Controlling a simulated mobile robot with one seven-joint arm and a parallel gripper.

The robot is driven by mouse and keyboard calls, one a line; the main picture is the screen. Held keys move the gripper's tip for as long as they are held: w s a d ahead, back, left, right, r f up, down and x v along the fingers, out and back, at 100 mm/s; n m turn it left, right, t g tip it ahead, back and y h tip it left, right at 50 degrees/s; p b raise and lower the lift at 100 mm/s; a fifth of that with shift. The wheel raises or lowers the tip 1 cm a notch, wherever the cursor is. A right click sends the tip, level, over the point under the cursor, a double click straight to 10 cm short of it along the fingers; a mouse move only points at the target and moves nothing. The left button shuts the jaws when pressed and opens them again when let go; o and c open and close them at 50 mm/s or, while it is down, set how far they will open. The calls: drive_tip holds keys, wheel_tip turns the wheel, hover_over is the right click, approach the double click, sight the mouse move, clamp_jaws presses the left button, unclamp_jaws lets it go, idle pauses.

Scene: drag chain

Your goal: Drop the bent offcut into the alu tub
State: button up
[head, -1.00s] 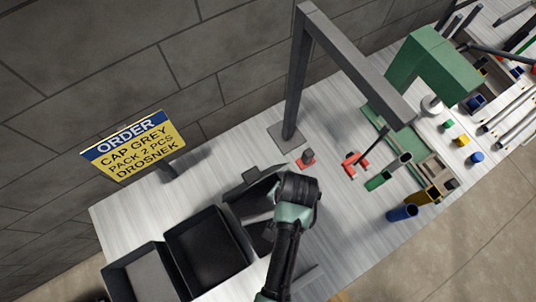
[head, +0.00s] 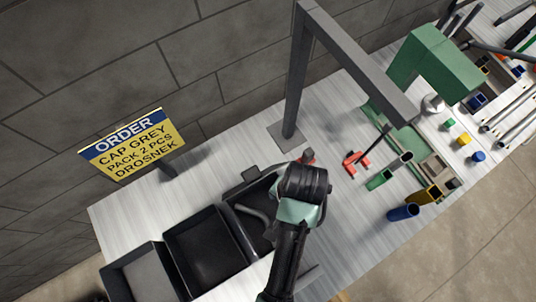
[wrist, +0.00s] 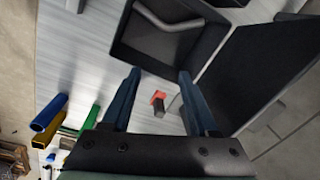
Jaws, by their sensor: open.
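The bent offcut looks to be the grey bent tube (head: 251,211) lying inside the rightmost of the black tubs (head: 262,190) in the head view. In the wrist view the bent tube (wrist: 160,33) lies in that tub (wrist: 150,58), touching nothing of mine. No label shows, so I cannot tell by marking whether this is the alu tub. My gripper (wrist: 159,76) is open and empty, with its two blue fingers apart. It is above the table, to the right of the tub in the head view, where its fingers are hidden.
Two more black tubs (head: 207,238) stand to the left. A grey gantry post (head: 294,90) rises behind my gripper. A red-based piece (wrist: 158,103) shows between my fingers. A red tool (head: 354,163) and a blue cup (head: 403,212) are to the right.

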wheel_tip(320, 180, up, 8)
drive_tip(key=shift+s+d+f, duration=0.15)
drive_tip(key=shift+d+f, duration=0.1)
drive_tip(key=shift+d, duration=0.05)
idle(0.4)
